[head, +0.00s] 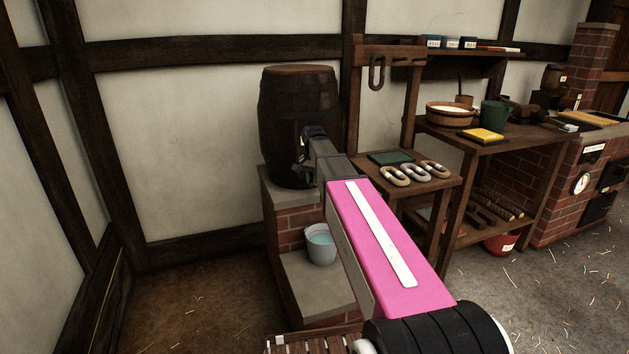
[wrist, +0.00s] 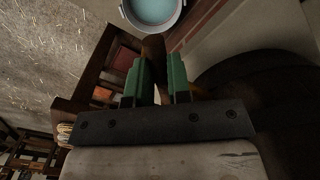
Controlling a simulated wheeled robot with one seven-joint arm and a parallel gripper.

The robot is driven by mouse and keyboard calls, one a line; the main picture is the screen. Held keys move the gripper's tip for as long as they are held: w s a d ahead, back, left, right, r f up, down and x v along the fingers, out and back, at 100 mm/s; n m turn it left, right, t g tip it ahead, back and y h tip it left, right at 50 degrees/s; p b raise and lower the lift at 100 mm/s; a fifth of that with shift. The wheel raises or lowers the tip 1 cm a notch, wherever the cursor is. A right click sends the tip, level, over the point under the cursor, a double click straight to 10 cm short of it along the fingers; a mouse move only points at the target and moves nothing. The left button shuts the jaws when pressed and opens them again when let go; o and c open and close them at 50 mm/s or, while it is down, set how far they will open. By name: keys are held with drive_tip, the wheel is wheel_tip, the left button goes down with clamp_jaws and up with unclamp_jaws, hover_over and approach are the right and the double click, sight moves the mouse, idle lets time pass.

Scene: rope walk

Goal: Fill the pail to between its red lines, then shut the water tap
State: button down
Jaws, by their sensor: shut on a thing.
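A dark wooden barrel (head: 298,105) stands on a brick ledge. A pale pail (head: 320,258) sits on the lower slab beneath it, upright, with light blue water inside. In the wrist view the pail (wrist: 126,14) shows partly at the top edge, holding water. I cannot make out its red lines. My gripper (head: 310,148) is at the barrel's lower front, above the pail. In the wrist view its green fingers (wrist: 160,75) are shut on a brown wooden piece, seemingly the tap's handle (wrist: 153,48). The rest of the tap is hidden, and no water stream can be made out.
A small table (head: 440,182) right of the barrel holds several shackle-like links and a green slab. Further right, a workbench (head: 455,131) carries a wooden tub (head: 450,118) and a green pot (head: 495,114). A brick stove (head: 565,190) stands beyond. Floor at lower left is clear.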

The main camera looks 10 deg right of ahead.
idle(0.3)
drive_tip(key=c, duration=1.1)
unclamp_jaws()
drive_tip(key=shift+o, duration=0.2)
wheel_tip(320, 180, up, 11)
drive_tip(key=shift+f, duration=0.1)
